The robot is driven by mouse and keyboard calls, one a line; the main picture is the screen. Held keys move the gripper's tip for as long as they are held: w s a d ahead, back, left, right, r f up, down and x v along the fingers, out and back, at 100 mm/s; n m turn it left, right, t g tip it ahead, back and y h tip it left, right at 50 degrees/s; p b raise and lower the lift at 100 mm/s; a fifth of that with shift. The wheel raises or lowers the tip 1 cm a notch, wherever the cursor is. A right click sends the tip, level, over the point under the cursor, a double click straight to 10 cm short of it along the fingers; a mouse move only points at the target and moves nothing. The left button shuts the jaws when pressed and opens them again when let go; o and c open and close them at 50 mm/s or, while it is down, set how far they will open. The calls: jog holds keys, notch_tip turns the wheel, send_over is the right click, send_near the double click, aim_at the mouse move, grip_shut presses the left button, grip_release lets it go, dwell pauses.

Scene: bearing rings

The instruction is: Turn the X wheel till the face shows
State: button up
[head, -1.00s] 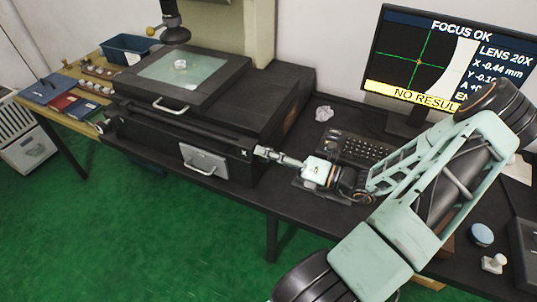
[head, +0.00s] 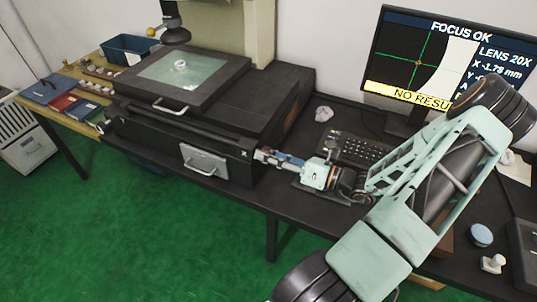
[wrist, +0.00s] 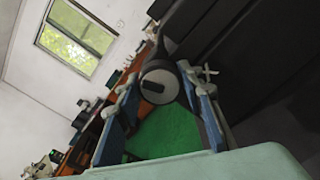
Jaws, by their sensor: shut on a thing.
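The X wheel (wrist: 158,84) is a round grey knob with a dark slot, seen end-on in the wrist view. My gripper (wrist: 165,88) has one finger on each side of it and is shut on it. In the head view my gripper (head: 258,155) meets the stage's right side by the X mark, and the wheel is hidden there. The monitor (head: 440,58) shows FOCUS OK, LENS 20X, X -1.78 mm and a yellow NO RESULT bar, partly covered by my arm. Its picture has a white area right of the green cross. A small ring (head: 180,66) sits on the glass stage (head: 150,66).
A keyboard (head: 365,150) lies close behind my gripper. A crumpled paper (head: 324,114) is near the monitor. A blue round item (head: 481,235) and a white knobbed piece (head: 493,264) lie at the right. A blue bin (head: 128,46) stands at the far left.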

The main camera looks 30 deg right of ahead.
jog(key=n+b, duration=0.1)
jog(key=n, duration=0.5)
jog(key=shift+f+n, duration=0.1)
jog(key=shift+n, duration=0.2)
jog(key=n+b, duration=0.1)
jog(key=n, duration=0.3)
jog(key=shift+n, duration=0.4)
jog(key=o, duration=1.2)
jog(key=shift+c, duration=0.2)
jog(key=shift+d, duration=0.1)
jog(key=v, duration=1.2)
